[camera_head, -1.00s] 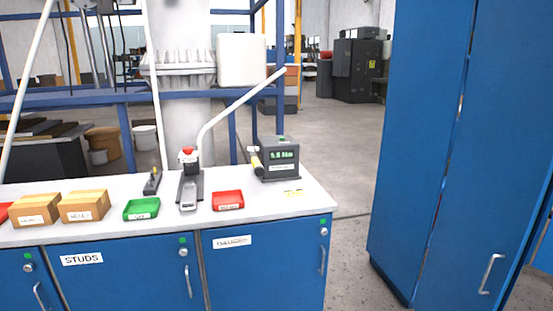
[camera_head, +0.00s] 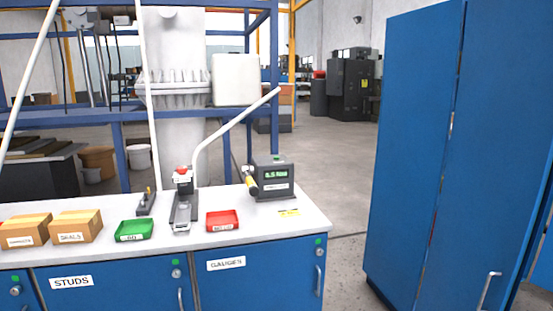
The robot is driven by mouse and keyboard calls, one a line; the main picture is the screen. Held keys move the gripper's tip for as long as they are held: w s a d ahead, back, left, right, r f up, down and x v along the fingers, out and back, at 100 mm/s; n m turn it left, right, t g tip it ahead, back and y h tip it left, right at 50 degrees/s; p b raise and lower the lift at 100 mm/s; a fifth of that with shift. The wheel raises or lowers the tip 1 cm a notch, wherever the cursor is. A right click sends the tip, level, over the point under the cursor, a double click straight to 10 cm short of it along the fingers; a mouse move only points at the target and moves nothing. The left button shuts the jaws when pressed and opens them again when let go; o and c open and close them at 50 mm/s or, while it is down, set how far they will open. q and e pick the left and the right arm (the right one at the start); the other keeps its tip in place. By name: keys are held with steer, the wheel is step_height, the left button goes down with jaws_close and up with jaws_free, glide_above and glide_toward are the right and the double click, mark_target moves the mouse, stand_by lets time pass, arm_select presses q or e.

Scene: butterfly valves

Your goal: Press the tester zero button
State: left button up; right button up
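The tester (camera_head: 272,181) is a dark grey box at the right end of the white bench top. Its green-lit display (camera_head: 276,174) shows a reading that looks like 5.5 Nm, though the digits are small. A small green button (camera_head: 277,158) sits on its top. A yellow-handled tool (camera_head: 250,180) leans at its left side. Neither of my grippers is in view.
The white bench (camera_head: 305,215) also carries a red tray (camera_head: 222,221), a green tray (camera_head: 134,230), two cardboard boxes (camera_head: 75,226) and a red-topped lever device (camera_head: 184,200). A tall blue cabinet (camera_head: 415,150) stands at the right. Open floor (camera_head: 335,160) lies between.

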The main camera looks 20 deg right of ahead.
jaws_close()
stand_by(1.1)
